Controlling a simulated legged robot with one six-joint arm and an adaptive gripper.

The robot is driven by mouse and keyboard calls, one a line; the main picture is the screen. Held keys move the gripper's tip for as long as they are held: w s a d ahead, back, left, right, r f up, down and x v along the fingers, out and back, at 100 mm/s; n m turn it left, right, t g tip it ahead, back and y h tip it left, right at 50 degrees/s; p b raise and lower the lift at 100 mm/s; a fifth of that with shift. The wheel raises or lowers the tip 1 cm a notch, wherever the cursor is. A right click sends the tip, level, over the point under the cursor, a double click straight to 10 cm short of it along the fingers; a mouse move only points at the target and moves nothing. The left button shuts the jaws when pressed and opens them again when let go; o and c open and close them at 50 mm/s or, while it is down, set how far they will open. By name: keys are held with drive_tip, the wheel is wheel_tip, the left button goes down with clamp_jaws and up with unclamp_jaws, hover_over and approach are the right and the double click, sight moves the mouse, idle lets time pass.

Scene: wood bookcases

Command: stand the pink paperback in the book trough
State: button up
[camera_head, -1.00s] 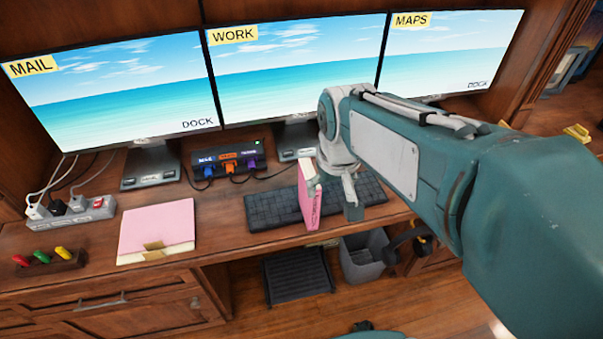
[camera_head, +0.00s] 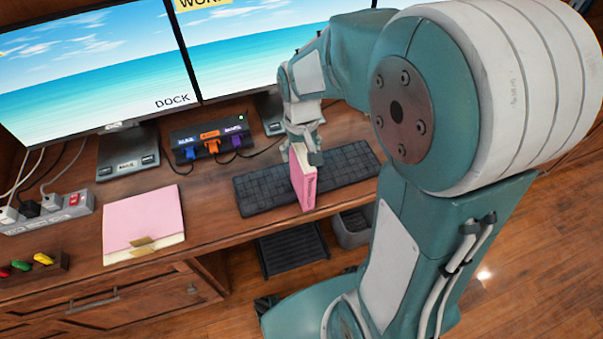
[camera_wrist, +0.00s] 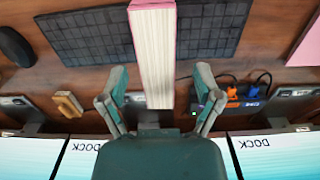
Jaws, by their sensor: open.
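The pink paperback (camera_head: 304,180) stands upright at the keyboard, its cream page edges facing up toward my wrist. It also shows in the wrist view (camera_wrist: 153,55), reaching in from the top edge between my fingers. My gripper (camera_head: 303,148) is just above and around the book's top in the head view. In the wrist view my gripper (camera_wrist: 161,80) is open, one finger on each side of the book, with visible gaps to both. I cannot make out a book trough in either view.
The keyboard (camera_head: 255,195) lies on the desk. A pink folder (camera_head: 143,218) lies to the left. A small wooden block (camera_wrist: 68,104) shows in the wrist view. Bare desk lies between folder and keyboard.

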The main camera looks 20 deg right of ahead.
wheel_tip(320, 180, down, 5)
drive_tip(key=shift+r, duration=0.1)
clamp_jaws()
idle(0.4)
